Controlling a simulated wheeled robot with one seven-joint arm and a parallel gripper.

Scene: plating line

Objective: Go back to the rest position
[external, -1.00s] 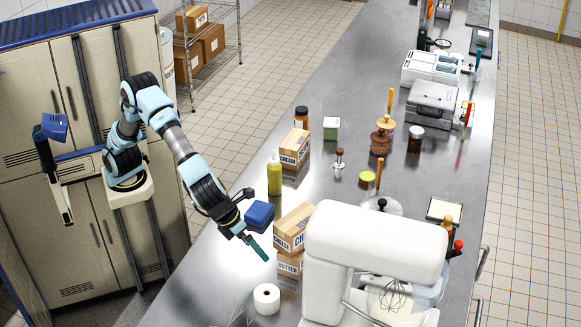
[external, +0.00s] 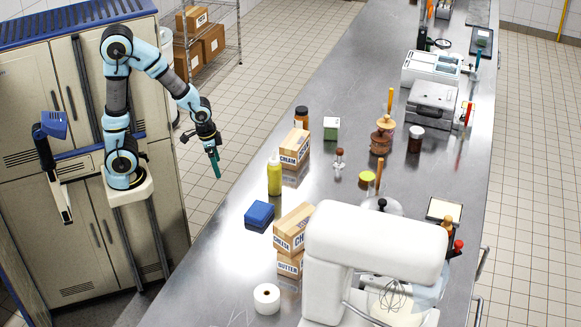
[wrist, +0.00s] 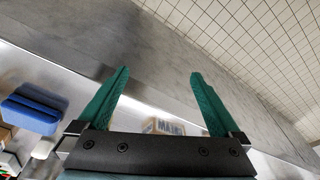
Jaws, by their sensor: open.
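My gripper (external: 214,162) hangs at the left of the steel counter (external: 235,235) in the external view, with the arm drawn back and its fingers pointing down. In the wrist view its two green fingers (wrist: 155,95) are spread wide with nothing between them. The gripper is open and empty. The blue block (external: 259,214) lies on the counter, apart from the gripper. It also shows at the left of the wrist view (wrist: 32,112).
A yellow bottle (external: 274,177), a cheese box (external: 293,230) on a butter box (external: 289,264), a paper roll (external: 266,299) and a white mixer (external: 375,240) stand on the counter. Tiled floor (external: 255,95) lies clear beyond the arm. A cabinet (external: 60,230) stands behind it.

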